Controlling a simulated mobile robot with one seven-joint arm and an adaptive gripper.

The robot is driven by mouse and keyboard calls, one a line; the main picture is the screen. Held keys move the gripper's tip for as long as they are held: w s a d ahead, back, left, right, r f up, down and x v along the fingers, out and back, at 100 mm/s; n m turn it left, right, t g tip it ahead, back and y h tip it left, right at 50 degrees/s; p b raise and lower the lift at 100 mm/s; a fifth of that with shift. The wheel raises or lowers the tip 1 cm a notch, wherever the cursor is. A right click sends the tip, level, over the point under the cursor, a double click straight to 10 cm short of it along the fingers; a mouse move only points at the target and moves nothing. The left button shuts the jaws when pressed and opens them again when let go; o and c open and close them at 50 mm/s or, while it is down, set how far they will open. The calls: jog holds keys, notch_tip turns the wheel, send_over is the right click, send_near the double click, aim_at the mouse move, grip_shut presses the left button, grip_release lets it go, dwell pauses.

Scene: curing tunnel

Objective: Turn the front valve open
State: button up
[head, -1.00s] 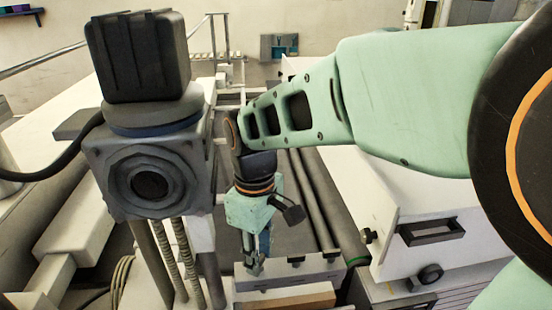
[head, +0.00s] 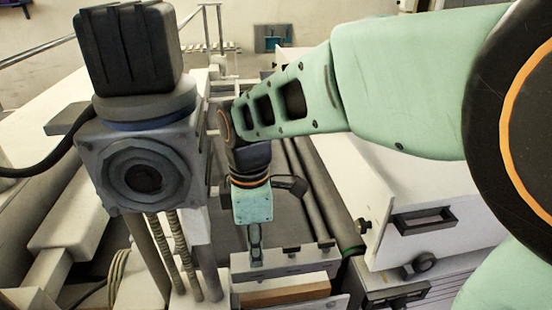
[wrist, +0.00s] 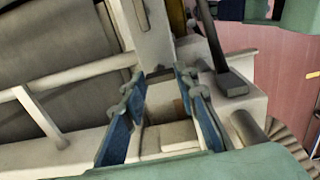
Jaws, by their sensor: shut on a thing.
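My gripper (head: 256,262) points down at the grey front rail (head: 300,262) in the head view, at the rail's left end. Its two blue-padded fingers also show in the wrist view (wrist: 160,85), with a small pale part (wrist: 162,95) between them. My gripper is shut on this part, which I take to be the front valve's handle. The fingers hide most of it in the head view, so how far it is turned cannot be told.
Small dark fittings (head: 292,249) stand on the rail to the right of my gripper. A large grey machine head (head: 140,165) on posts stands close on the left. A white cabinet (head: 400,190) with a dark handle is on the right. Dark rollers (head: 318,195) run behind the rail.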

jog(key=shift+s+f, duration=0.1)
dwell(0.3)
jog(key=o, duration=1.2)
jog(key=shift+c, duration=0.2)
jog(key=shift+r, duration=3.9)
